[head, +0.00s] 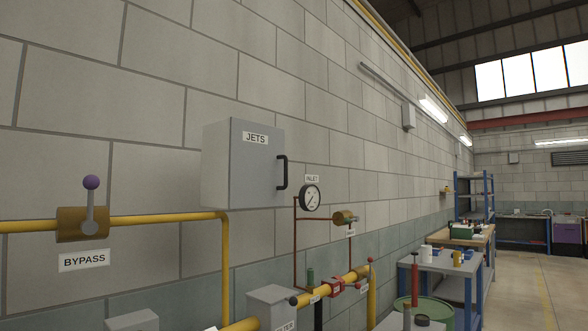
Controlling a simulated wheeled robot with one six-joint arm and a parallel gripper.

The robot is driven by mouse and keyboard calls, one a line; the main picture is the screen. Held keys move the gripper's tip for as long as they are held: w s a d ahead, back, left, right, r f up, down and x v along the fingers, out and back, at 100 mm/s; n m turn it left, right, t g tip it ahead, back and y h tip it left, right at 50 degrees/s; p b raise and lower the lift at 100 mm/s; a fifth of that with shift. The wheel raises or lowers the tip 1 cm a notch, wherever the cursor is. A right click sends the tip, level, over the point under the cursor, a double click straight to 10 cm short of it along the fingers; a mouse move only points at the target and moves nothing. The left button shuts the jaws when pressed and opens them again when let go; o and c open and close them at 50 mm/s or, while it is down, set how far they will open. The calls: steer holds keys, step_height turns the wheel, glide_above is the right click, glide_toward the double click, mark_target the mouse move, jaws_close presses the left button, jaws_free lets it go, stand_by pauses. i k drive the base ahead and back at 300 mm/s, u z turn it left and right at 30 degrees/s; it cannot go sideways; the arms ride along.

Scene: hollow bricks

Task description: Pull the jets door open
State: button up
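The jets door (257,168) is the front of a grey wall cabinet labelled JETS, in the middle of the head view. It looks shut, flush with the cabinet body. Its black bar handle (283,172) stands upright at the door's right edge. Nothing touches the door or handle. My gripper is not in view.
A yellow pipe (140,219) with a purple-knobbed bypass valve (89,212) runs left of and below the cabinet. A gauge (310,198) on thin red piping is close to the handle's right. Workbenches (447,262) stand further right. Floor (530,285) is clear at far right.

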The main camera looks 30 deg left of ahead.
mark_target(258, 164)
steer(key=u, duration=0.3)
steer(key=i, duration=0.7)
steer(key=u, duration=0.5)
